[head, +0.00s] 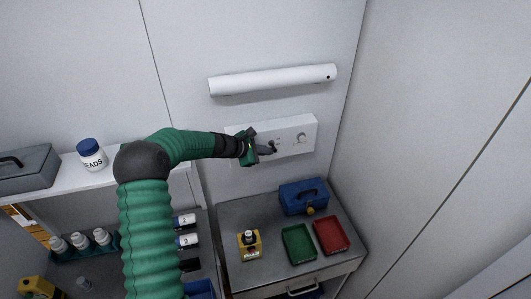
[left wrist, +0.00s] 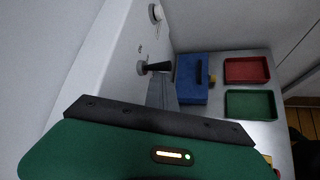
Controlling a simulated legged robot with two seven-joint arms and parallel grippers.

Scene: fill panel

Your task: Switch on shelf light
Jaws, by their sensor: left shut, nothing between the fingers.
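A white tube-shaped light (head: 272,80) is fixed to the wall, with a small dark spot at its right end. Below it is a white control panel (head: 288,128) with a round knob (head: 301,137) on its right side. The knob also shows in the left wrist view (left wrist: 155,13). A dark lever on a round base (left wrist: 157,67) sticks out of the panel left of that knob. My left gripper (head: 269,150) is shut and empty at the lever. In the left wrist view its fingers (left wrist: 161,92) overlap the lever's underside; I cannot tell whether they touch. My right gripper is out of view.
A shelf (head: 115,167) at left carries a white jar (head: 91,155) and a grey case (head: 26,170).

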